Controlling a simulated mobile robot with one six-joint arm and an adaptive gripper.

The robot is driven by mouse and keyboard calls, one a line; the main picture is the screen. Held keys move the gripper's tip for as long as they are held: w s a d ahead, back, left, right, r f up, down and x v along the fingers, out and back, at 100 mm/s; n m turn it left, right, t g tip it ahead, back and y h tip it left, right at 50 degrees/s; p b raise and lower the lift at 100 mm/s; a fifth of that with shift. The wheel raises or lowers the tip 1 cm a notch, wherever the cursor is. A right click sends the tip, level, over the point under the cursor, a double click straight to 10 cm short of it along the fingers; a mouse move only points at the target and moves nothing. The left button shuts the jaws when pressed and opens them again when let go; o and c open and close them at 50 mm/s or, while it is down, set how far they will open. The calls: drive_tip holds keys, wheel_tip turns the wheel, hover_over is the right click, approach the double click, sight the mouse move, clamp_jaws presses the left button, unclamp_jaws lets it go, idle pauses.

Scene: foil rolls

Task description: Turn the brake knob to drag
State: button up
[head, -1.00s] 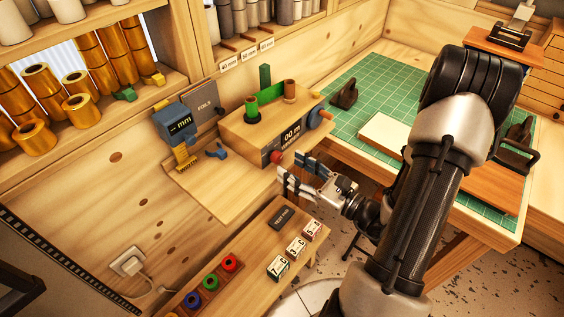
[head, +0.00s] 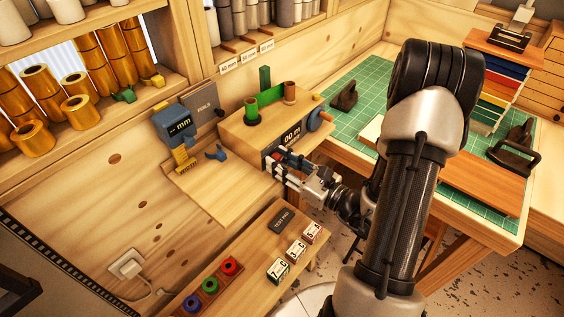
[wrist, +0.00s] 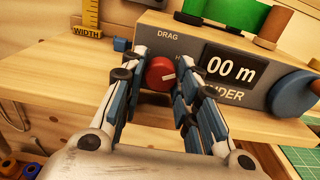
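The red brake knob (wrist: 160,73) sits on the dark front panel of the winder (wrist: 231,69), below the word DRAG. A pale pointer mark on the knob points right and slightly up. A second label to the right is mostly hidden behind my finger; only an H shows. My gripper (wrist: 162,67) is open, with one finger on each side of the knob; I cannot tell whether either finger touches it. In the head view my gripper (head: 279,163) is at the winder's front and mostly hides the knob.
A blue crank wheel (wrist: 295,93) is right of the display. A wooden board (head: 225,190) lies left of the winder. Below is a shelf with small labelled boxes (head: 296,250) and coloured rolls (head: 230,266). The green cutting mat (head: 375,82) lies at the right.

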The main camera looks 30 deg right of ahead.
drive_tip(key=c, duration=0.5)
drive_tip(key=shift+f+n+b, duration=0.15)
drive_tip(key=shift+n+b, duration=0.7)
drive_tip(key=shift+n, duration=0.05)
drive_tip(key=shift+n+b, duration=0.3)
drive_tip(key=shift+n, duration=0.3)
drive_tip(key=o, duration=1)
drive_tip(key=shift+s, duration=0.1)
drive_tip(key=v, duration=1.1)
drive_tip(key=shift+s+d, duration=0.15)
drive_tip(key=shift+s, duration=0.25)
